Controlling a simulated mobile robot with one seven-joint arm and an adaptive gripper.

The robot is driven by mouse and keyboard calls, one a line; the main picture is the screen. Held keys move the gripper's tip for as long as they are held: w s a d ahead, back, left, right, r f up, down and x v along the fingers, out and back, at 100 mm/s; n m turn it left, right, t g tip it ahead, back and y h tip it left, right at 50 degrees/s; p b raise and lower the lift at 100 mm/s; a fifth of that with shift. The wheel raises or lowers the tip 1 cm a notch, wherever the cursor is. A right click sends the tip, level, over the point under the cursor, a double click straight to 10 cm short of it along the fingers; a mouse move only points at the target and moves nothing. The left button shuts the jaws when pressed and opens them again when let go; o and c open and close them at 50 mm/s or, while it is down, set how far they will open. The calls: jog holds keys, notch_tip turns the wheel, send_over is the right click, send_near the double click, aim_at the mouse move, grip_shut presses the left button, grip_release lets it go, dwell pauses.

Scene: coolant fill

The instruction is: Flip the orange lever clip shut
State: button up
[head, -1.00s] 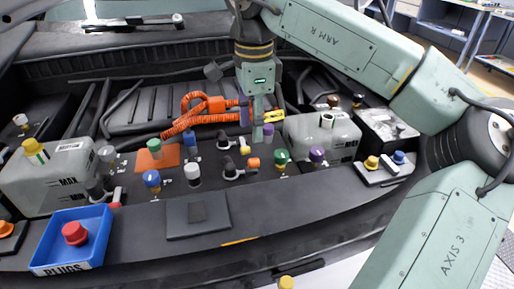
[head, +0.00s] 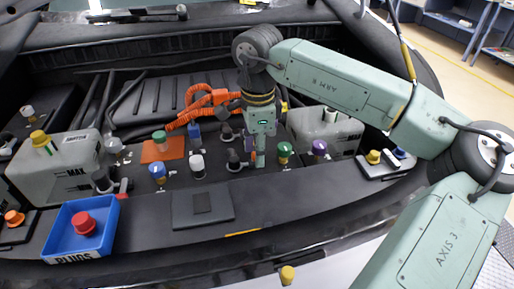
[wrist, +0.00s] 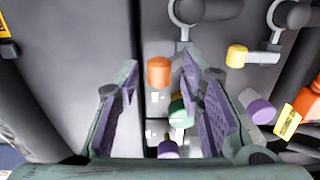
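I cannot make out for certain which orange part is the lever clip. A short orange piece (wrist: 160,72) shows in the wrist view, ahead of and between my fingertips; in the head view it is mostly hidden behind my gripper (head: 259,160). My gripper (wrist: 160,88) is open in the wrist view, its purple-padded fingers apart and nothing held between them. A green cap (wrist: 177,109) and a purple cap (wrist: 168,150) show beyond the gap between the fingers. An orange connector block (head: 213,97) with orange cables lies behind my gripper in the head view.
Several capped fittings crowd the dark panel, including a blue cap (head: 157,170) and a purple cap (head: 319,148). Pale tanks stand left (head: 55,165) and right (head: 330,133). A blue tray (head: 108,232) sits front left. A flat dark pad (head: 185,222) lies in front.

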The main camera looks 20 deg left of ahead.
grip_shut()
jog(key=shift+s+d+f+b, duration=0.1)
jog(key=shift+f+b, duration=0.25)
jog(key=shift+b, duration=0.5)
jog(key=b, duration=0.1)
jog(key=t+y+b, duration=0.1)
jog(key=b, duration=0.1)
jog(key=shift+s+d+f, duration=0.2)
jog(key=shift+s+f, duration=0.05)
jog(key=shift+f, duration=0.15)
jog(key=t+b, duration=0.1)
jog(key=b, duration=0.1)
jog(key=s+t+y+b, duration=0.1)
jog(key=b, duration=0.2)
jog(key=shift+d+f+b, duration=0.3)
jog(key=shift+f+b, duration=0.05)
jog(key=shift+f, duration=0.05)
jog(key=shift+s+r+t+y+b, duration=0.2)
jog(key=shift+t+y+b, duration=0.25)
jog(key=shift+b, duration=0.2)
jog(key=shift+o, duration=0.8)
grip_release()
